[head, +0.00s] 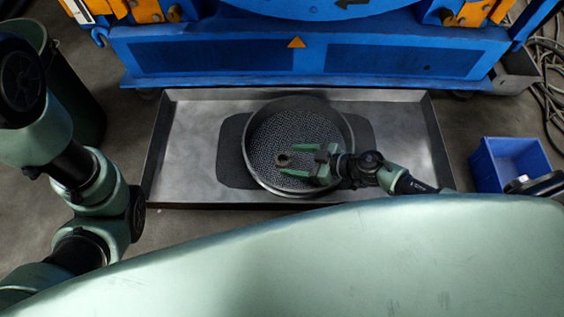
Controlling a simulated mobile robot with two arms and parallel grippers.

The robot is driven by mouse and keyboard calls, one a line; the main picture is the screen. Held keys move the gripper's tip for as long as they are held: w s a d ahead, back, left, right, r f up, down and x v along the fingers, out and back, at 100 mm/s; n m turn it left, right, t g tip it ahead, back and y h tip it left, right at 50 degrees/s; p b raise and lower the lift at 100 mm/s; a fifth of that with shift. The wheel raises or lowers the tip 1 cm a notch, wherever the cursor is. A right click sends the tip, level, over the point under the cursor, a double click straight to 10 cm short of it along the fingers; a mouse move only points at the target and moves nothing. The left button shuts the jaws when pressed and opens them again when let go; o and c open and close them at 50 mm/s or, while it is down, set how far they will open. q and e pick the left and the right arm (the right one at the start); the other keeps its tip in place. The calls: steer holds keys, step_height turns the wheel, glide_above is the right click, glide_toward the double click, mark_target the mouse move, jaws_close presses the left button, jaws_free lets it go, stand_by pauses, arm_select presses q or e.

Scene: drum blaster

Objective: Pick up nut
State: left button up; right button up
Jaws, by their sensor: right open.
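The nut (283,160) is a small dull brown-grey piece. It shows over the mesh floor of a round dark sieve-like pan (255,166), left of the pan's middle. My right gripper (284,160) reaches in from the right over the pan. Its two green fingers are open, one on the far side and one on the near side of the nut. I cannot tell whether either finger touches it. My left arm stands at the left edge, and its gripper does not show.
The pan sits in a shallow grey metal tray (190,188) with raised walls. The blue machine (310,55) rises behind the tray. A blue bin (508,160) stands at the right. A dark green barrel (78,100) is at the left, and cables (546,85) lie at the far right.

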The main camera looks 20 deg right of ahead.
mark_target(282, 159)
steer(key=shift+b+x, duration=0.55)
steer(key=shift+x, duration=1)
steer(key=shift+r, duration=0.1)
jaws_close()
